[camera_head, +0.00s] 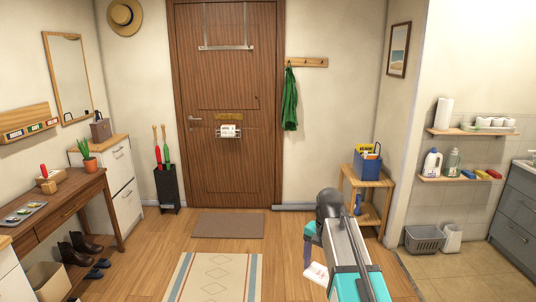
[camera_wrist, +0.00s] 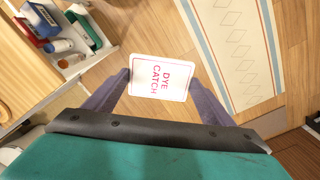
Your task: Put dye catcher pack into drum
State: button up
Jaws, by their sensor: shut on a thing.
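The dye catcher pack (camera_wrist: 162,78) is a white, flat, card-like pack with red lettering. My gripper (camera_wrist: 158,86) is shut on it, with a dark finger on each side, and holds it above the wood floor in the wrist view. The pack (camera_head: 316,272) also shows at the bottom of the head view, below and left of my arm. The drum is not in view in either frame.
A striped rug (camera_head: 216,282) and a brown doormat (camera_head: 228,225) lie on the floor. A wooden stand (camera_head: 367,186) with a blue caddy (camera_head: 367,165) stands beyond my arm. A grey basket (camera_head: 424,238) sits at right.

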jog(key=shift+s+n, duration=0.1)
jog(key=shift+n, duration=1)
jog(key=shift+n, duration=0.5)
jog(key=n, duration=1)
jog(key=shift+n, duration=0.3)
